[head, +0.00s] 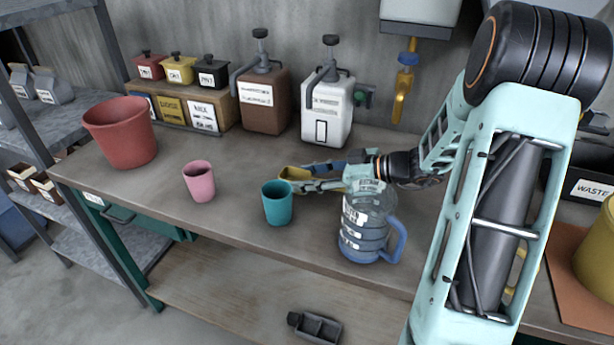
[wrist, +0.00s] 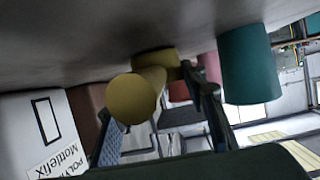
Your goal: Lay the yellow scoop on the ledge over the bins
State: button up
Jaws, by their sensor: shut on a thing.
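My gripper (head: 305,178) is over the workbench, between the teal cup and the white pump container, pointing left. Its fingers are shut on the yellow scoop (head: 292,173), which is partly hidden behind the teal cup and a finger. In the wrist view the scoop's round end (wrist: 134,99) faces the camera between the fingers, with another yellow part (wrist: 155,62) beyond it. The wooden ledge (head: 230,93) is at the back left of the bench, above the bins (head: 170,109). Red, yellow and black lidded pots stand on it.
The teal cup (head: 277,205) stands just in front of my gripper, and a blue-banded jug (head: 364,225) is below my wrist. A pink cup (head: 200,183) and red bucket (head: 122,133) are left. Brown (head: 265,102) and white (head: 326,108) pump containers stand right of the ledge.

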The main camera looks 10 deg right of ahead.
jog(key=shift+f+b, duration=0.15)
jog(key=shift+b, duration=0.3)
jog(key=o, duration=1.2)
